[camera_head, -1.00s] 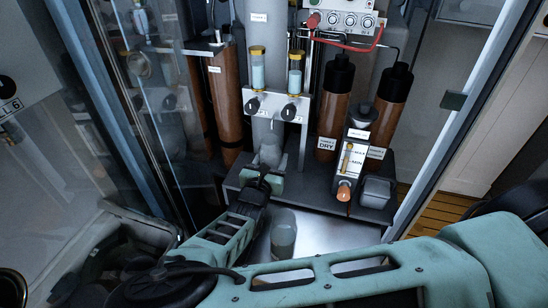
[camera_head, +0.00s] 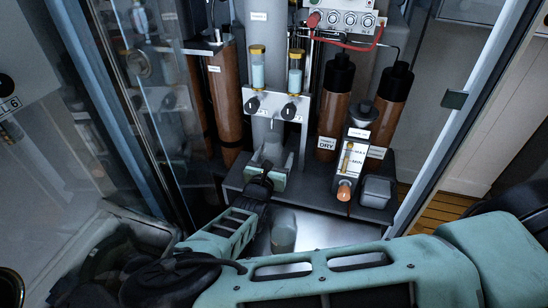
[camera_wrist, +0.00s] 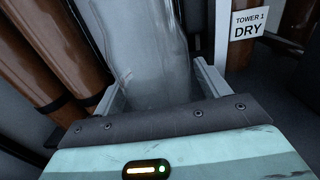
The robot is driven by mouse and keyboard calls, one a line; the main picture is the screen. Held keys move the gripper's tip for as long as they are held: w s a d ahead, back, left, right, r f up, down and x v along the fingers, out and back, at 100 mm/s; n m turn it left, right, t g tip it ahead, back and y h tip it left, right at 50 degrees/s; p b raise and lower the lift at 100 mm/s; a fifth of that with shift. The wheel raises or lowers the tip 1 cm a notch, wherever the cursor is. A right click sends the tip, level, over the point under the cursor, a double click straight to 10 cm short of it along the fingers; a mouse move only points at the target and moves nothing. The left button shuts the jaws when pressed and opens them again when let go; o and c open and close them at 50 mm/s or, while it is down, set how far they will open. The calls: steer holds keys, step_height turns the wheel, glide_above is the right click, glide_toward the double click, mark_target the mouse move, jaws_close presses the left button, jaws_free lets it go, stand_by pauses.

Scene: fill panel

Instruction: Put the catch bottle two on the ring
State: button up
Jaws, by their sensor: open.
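A clear glass bottle (camera_wrist: 150,50) stands between the two fingers of my gripper (camera_wrist: 158,88) in the wrist view. The fingers are open on either side of it, and I cannot see them pressing on it. In the head view my gripper (camera_head: 272,162) is low at the foot of the pale central column. A second clear glass vessel (camera_head: 284,232) stands on the cabinet floor in front, partly behind my arm. No label is readable on either, so I cannot tell which is catch bottle two. I cannot make out the ring.
Brown towers (camera_head: 334,110) stand behind, one labelled DRY. A valve panel (camera_head: 277,105) with two knobs and yellow-capped vials is above my gripper. A white gauge block (camera_head: 351,165) and a grey box (camera_head: 377,190) are to the right. Glass and metal frames bound both sides.

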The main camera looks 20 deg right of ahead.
steer(key=v, duration=1.2)
steer(key=shift+r, duration=0.1)
